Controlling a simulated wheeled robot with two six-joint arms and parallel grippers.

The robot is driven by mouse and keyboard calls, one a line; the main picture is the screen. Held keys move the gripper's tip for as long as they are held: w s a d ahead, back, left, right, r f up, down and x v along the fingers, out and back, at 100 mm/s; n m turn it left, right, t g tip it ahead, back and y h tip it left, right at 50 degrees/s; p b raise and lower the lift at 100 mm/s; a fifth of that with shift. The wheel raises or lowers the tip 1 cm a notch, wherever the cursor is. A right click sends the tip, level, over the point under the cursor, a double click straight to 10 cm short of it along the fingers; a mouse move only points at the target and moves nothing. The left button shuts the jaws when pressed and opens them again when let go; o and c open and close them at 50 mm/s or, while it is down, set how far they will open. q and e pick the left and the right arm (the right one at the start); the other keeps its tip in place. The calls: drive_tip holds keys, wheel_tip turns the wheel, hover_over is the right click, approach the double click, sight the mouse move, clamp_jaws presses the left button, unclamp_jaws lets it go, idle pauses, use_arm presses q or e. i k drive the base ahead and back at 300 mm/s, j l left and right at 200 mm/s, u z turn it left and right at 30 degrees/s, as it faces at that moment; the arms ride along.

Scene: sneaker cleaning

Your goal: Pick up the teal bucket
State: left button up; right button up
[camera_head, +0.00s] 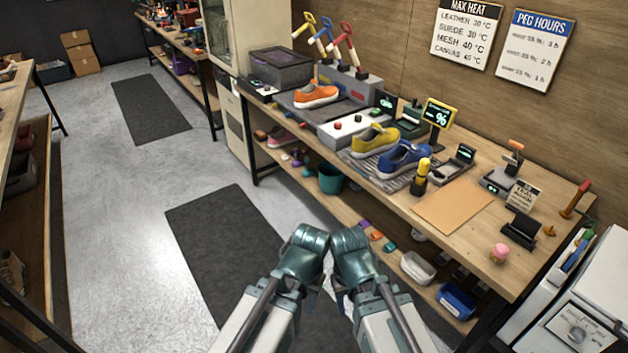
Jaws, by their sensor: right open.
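The teal bucket (330,178) stands on the lower shelf under the long workbench, near the shelf's front edge. Its dark open top faces up, and nothing holds it. My two arms reach in from the bottom with their teal joints close together. My right gripper (340,297) is open, low between the arms and mostly hidden by my arm links. It is well below the bucket in the picture and apart from it.
The workbench top (482,235) overhangs the shelf and carries an orange shoe (316,96), a yellow shoe (374,140) and a blue shoe (404,159). The floor mat (225,245) is clear.

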sight(331, 179)
drive_tip(key=i+j+z, duration=0.25)
drive_tip(key=i+j, duration=0.35)
drive_tip(key=i, duration=0.3)
drive_tip(key=i+j+z, duration=0.25)
drive_tip(key=i+j, duration=0.55)
drive_tip(key=i, duration=0.1)
